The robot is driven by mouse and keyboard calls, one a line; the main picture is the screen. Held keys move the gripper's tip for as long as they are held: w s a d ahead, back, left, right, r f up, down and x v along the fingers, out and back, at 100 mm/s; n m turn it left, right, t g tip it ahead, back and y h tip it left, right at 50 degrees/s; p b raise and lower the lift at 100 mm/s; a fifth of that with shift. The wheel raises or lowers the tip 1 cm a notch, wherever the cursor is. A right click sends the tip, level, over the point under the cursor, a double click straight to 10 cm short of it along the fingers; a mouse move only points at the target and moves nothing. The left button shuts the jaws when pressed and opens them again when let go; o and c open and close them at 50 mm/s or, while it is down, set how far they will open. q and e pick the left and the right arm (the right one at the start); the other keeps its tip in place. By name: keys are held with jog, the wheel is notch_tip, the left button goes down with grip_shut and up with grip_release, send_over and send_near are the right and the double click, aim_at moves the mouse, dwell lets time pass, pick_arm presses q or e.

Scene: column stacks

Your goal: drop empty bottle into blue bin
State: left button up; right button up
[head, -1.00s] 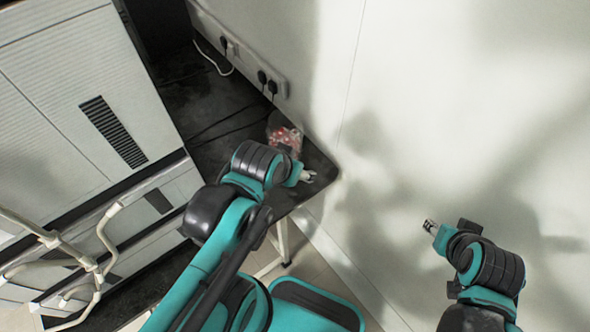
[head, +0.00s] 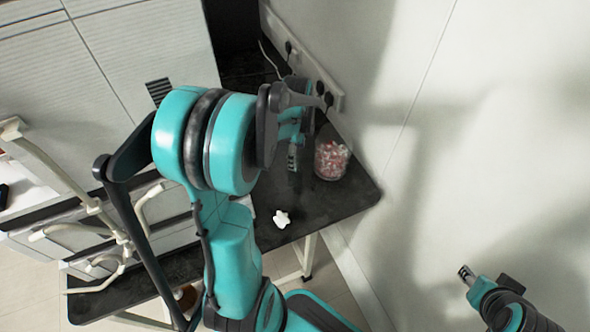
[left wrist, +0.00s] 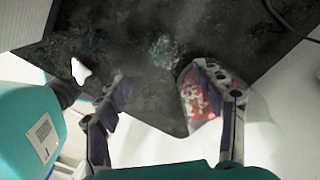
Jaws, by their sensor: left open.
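A clear jar (head: 331,160) with red and white contents stands on a dark table near the wall. In the left wrist view the jar (left wrist: 195,100) is partly hidden by the right-hand finger; I cannot tell if they touch. My left gripper (left wrist: 160,88) is open over the table with nothing between its fingertips. In the head view it (head: 294,155) is just left of the jar and partly hidden by my arm. My right gripper (head: 467,273) is at the lower right, far from the jar; its jaws are too small to read. I recognise no empty bottle or blue bin.
The dark table (head: 335,200) has bare surface in front of the jar. A small white object (head: 281,219) lies on it. Sockets with plugs (head: 318,85) are on the wall behind. A grey cabinet (head: 110,60) and pale rails (head: 75,185) are at left.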

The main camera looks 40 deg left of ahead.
pick_arm(q)
jog(key=shift+a+f+m, duration=0.3)
jog(key=shift+a+f, duration=0.35)
jog(key=shift+f, duration=0.25)
notch_tip(320, 180, down, 2)
jog(key=shift+b, duration=0.55)
jog(key=f+b, duration=0.2)
jog(key=f, duration=0.1)
jog(key=w+f+b, duration=0.1)
jog(key=f, duration=0.1)
jog(key=shift+f, duration=0.25)
jog(key=shift+s+r, duration=0.1)
jog(key=c, duration=1.4)
